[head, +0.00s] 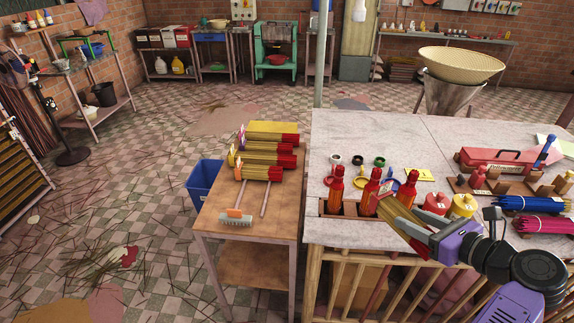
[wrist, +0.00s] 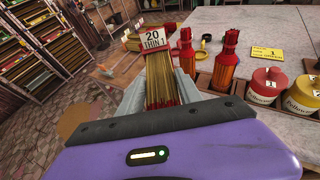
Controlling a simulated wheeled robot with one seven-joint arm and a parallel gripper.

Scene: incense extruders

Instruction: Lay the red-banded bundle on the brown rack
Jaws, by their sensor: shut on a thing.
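My gripper (head: 412,226) is shut on a bundle of thin yellow-brown sticks (head: 396,212), held near the front edge of the grey table. In the wrist view the bundle (wrist: 165,88) lies between the fingers and points away from me. A white and red tag reading "20" (wrist: 153,39) is at its far end; the band itself is not clear. A low brown wooden stand with upright blocks (head: 483,186) is on the table to the right of the gripper. I cannot tell for sure that it is the brown rack.
Red bottles (head: 336,188) stand just left of the bundle. Red (head: 437,203) and yellow (head: 464,206) pots are close behind the gripper. Blue (head: 530,204) and magenta (head: 540,225) bundles lie at the right. A lower wooden bench (head: 225,205) at left holds yellow, red-ended bundles.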

